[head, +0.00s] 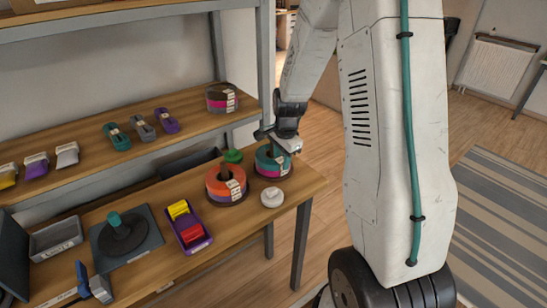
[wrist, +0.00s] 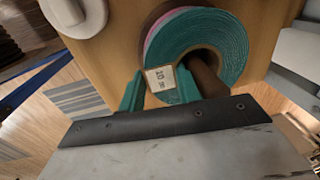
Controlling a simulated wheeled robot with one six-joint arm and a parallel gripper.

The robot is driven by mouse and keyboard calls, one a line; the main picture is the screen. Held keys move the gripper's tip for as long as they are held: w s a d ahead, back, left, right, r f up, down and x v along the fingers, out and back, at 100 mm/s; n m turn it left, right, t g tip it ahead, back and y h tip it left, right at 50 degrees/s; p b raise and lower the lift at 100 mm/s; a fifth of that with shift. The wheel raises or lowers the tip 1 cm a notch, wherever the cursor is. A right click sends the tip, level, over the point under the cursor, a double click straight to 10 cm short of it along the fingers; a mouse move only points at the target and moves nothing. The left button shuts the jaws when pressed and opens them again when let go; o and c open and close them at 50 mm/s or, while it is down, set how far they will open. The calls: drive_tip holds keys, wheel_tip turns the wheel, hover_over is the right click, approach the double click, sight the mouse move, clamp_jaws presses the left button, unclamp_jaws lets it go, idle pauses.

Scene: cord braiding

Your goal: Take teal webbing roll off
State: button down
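The teal webbing roll (head: 262,166) stands at the right end of the wooden bench top, with pink on its side and a white label. In the wrist view the teal roll (wrist: 222,42) lies just ahead of my gripper, and a brown shape shows in its centre hole. My gripper (head: 283,146) is down at the roll. In the wrist view the teal fingers of my gripper (wrist: 160,80) are apart, one outside the roll wall and one by the hole, with the labelled wall between them. I cannot tell whether they press on it.
An orange roll (head: 217,184) stands close to the left of the teal roll, and a white round piece (head: 272,197) sits in front. A green round piece (head: 233,156) is behind. A purple tray (head: 186,225) and a dark stand (head: 123,236) are farther left. An upper shelf (head: 186,135) hangs behind.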

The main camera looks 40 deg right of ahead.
drive_tip(key=shift+r, duration=0.55)
idle(0.7)
drive_tip(key=shift+s, duration=0.5)
idle(0.4)
wheel_tip(320, 180, up, 9)
drive_tip(key=shift+f, duration=0.15)
idle(1.8)
